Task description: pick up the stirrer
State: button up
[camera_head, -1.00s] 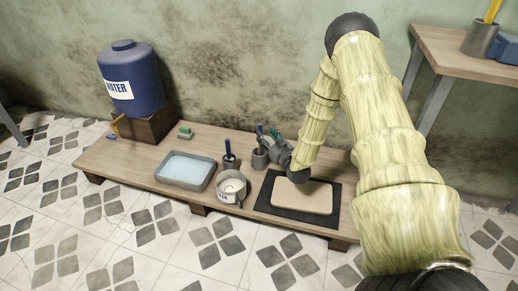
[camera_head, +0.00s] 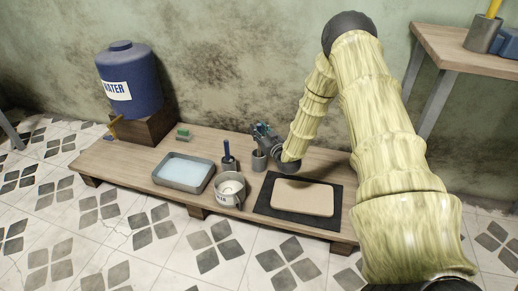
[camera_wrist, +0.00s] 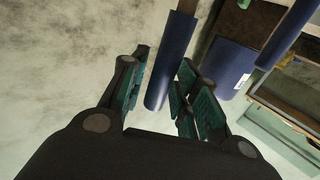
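A blue rod-like handle (camera_wrist: 170,62), likely the stirrer, lies between my finger pads in the wrist view, with a gap visible at the left finger. In the head view my gripper (camera_head: 262,134) is above and behind the grey cup (camera_head: 259,159), and it hides most of what stands in that cup. My fingers look open around the handle (camera_wrist: 160,85). A second blue handle (camera_head: 226,149) stands upright in a small dark cup (camera_head: 229,164) to the left; a similar rod (camera_wrist: 290,32) shows at the wrist view's upper right.
A white pot (camera_head: 229,193) and a water-filled tray (camera_head: 184,187) are at the left. A tan board on a black mat (camera_head: 262,208) lies at the right. The blue water tank (camera_head: 130,75) stands on a block at the back left. The wall is close behind.

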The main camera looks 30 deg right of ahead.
grip_shut()
